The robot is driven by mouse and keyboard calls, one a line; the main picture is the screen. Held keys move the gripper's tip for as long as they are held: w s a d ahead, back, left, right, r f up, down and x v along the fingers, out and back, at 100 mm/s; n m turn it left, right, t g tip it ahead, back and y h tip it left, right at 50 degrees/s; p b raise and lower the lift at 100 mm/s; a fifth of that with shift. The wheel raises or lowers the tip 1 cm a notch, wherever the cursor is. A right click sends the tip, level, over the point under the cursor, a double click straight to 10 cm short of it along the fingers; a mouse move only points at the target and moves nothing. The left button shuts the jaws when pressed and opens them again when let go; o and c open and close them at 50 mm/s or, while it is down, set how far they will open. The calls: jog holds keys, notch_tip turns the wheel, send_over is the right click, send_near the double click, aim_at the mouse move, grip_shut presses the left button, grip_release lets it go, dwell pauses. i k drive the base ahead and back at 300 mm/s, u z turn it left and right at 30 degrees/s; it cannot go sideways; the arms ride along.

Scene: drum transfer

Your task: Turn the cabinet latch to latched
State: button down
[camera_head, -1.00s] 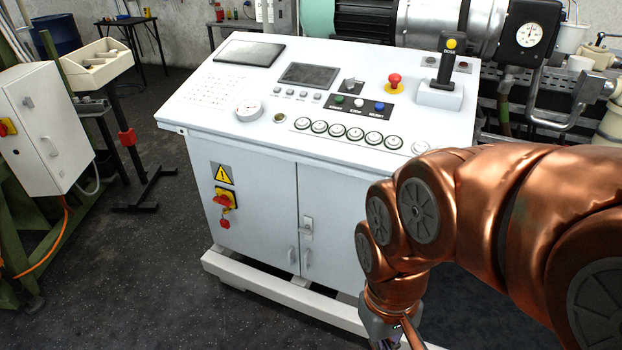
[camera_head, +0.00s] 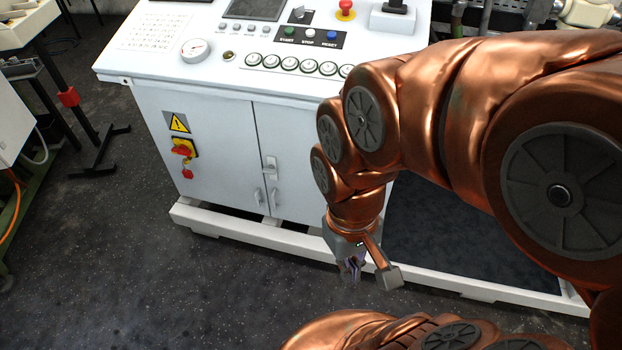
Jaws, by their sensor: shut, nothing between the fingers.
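The white control cabinet (camera_head: 215,150) stands ahead with two doors on its front. A small light-grey latch (camera_head: 270,166) sits on the right door near the seam between the doors. It is too small to tell clearly which way it is turned. Below it are two slim door handles (camera_head: 266,198). My gripper (camera_head: 353,272) hangs from my copper arm, pointing down, to the right of and below the latch in the picture. It is shut and empty, apart from the cabinet. My arm covers the upper right part of the cabinet front.
A yellow and red rotary switch (camera_head: 184,149) with a red tag is on the left door under a warning sign (camera_head: 177,122). The white base rail (camera_head: 240,228) runs along the cabinet's foot. The dark floor (camera_head: 150,290) in front is clear. A black stand (camera_head: 90,150) is at left.

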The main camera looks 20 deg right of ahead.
aim_at(270, 170)
jog(key=u, duration=0.1)
jog(key=i, duration=0.35)
jog(key=u, duration=1.5)
